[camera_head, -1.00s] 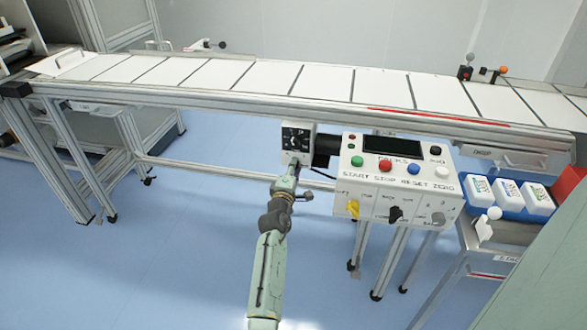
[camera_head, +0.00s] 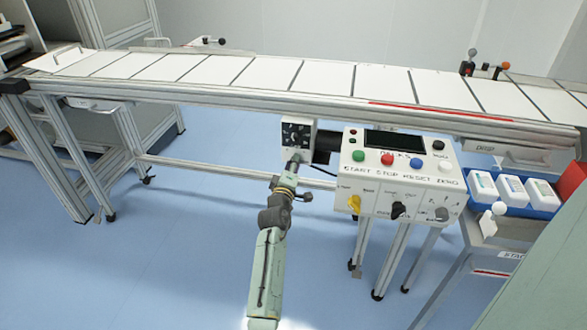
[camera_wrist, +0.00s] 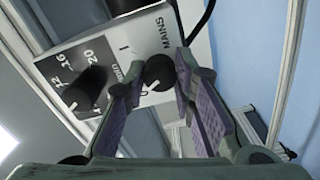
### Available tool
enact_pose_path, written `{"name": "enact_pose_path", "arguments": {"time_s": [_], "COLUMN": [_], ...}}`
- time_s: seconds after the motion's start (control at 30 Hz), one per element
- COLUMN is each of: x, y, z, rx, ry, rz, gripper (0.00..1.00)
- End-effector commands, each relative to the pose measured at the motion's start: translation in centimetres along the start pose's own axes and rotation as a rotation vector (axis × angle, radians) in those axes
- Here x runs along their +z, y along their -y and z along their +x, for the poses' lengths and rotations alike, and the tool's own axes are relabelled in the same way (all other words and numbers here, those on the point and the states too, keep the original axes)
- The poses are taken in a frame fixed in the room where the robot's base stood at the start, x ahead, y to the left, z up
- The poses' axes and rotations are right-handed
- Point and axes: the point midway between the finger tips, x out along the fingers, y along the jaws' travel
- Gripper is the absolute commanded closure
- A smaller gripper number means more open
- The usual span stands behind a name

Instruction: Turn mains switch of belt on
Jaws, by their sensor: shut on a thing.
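The mains switch (camera_wrist: 159,72) is a small round black knob on a white control box, with MAINS, I and 0 printed around it. In the wrist view it sits between the fingertips of my gripper (camera_wrist: 157,84), which is shut on it. I cannot tell which mark the knob points to. The control box (camera_head: 289,131) hangs under the conveyor belt (camera_head: 270,76) in the head view. There my gripper (camera_head: 293,164) reaches up to the lower part of its front, and the switch is hidden.
A larger black numbered dial (camera_wrist: 86,88) is beside the switch. Right of the box is a white button panel (camera_head: 350,180) with coloured buttons and knobs. White bottles (camera_head: 512,189) stand in a blue tray at right. Open blue floor (camera_head: 180,240) lies at left.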

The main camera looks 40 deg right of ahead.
Motion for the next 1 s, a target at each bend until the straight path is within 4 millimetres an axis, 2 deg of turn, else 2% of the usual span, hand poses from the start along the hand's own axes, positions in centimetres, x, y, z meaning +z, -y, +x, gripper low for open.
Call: {"name": "enact_pose_path", "arguments": {"time_s": [0.03, 1.0], "x": [0.18, 0.13], "y": [0.46, 0.41], "z": [-0.01, 0.01], "rx": [0.0, 0.0], "ry": [0.001, 0.0], "rz": [0.044, 0.959], "gripper": [1.0, 1.0]}}
